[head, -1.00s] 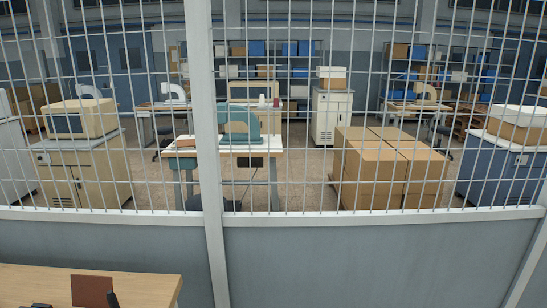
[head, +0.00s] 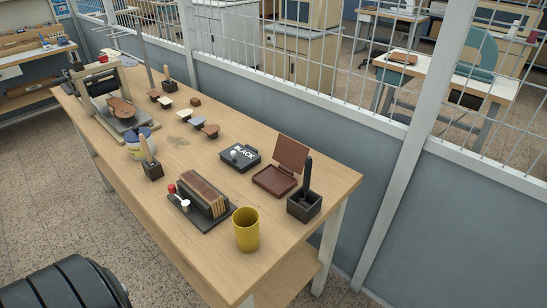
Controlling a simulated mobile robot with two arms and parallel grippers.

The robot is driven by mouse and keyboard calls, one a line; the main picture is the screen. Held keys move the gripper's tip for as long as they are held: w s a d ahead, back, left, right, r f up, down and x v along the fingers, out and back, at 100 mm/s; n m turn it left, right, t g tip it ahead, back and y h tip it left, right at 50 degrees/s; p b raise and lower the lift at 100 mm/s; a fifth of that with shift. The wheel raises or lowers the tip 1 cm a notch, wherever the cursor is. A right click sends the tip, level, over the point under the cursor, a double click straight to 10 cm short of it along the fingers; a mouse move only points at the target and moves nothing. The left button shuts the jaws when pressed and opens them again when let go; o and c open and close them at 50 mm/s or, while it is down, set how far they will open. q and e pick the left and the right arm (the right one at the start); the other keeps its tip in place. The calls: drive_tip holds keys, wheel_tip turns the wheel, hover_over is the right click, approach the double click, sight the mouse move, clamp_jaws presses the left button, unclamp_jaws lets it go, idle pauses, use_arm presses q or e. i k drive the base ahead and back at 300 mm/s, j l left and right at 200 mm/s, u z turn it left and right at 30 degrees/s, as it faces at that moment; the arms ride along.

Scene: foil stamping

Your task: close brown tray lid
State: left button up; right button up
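The brown tray (head: 272,182) lies on the wooden table near its right end. Its brown lid (head: 291,153) stands open, tilted up at the tray's far edge. Neither of my grippers shows in the head view. A dark ribbed part, which seems to be mine, fills the lower left corner.
A dark holder with a black handle (head: 304,204) stands just right of the tray. A black box marked BLACK (head: 240,158) is to its left. A yellow cup (head: 246,230) and a block of brown strips (head: 204,193) are in front. A mesh fence (head: 395,95) runs behind the table (head: 180,230).

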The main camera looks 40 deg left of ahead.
sight(292, 154)
drive_tip(key=u, duration=1.1)
drive_tip(key=i+l, duration=0.15)
drive_tip(key=l, duration=0.2)
drive_tip(key=i+l, duration=0.1)
drive_tip(key=l, duration=0.25)
drive_tip(key=i+l+u, duration=0.1)
drive_tip(key=l, duration=0.2)
drive_tip(key=i+l, duration=0.15)
drive_tip(key=l, duration=0.2)
